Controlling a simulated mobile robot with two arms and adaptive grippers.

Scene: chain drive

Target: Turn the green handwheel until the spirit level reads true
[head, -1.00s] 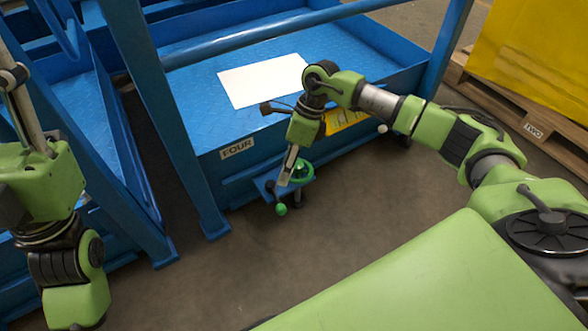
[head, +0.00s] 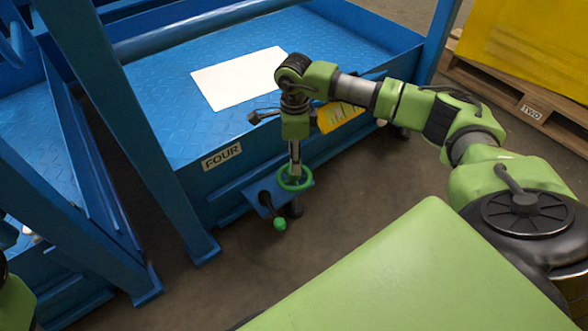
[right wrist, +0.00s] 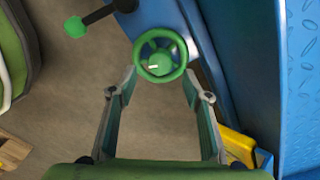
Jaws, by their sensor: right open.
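The green handwheel (head: 295,179) stands on a small blue bracket at the front of the blue platform. It also shows in the right wrist view (right wrist: 160,56), as a green rim with a round hub bearing a pale mark. My right gripper (head: 294,162) points down over the handwheel in the head view. In the right wrist view its two fingers (right wrist: 160,82) are spread apart, with the wheel between and just beyond the tips. I cannot tell whether they touch the rim. My left gripper is out of view. I cannot make out a spirit level.
A crank with a green knob (head: 279,224) sticks out beside the handwheel; the knob also shows in the right wrist view (right wrist: 75,27). The blue platform (head: 180,125) carries a "FOUR" label and a white sheet (head: 240,78). A blue post (head: 125,125) stands left. The floor in front is clear.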

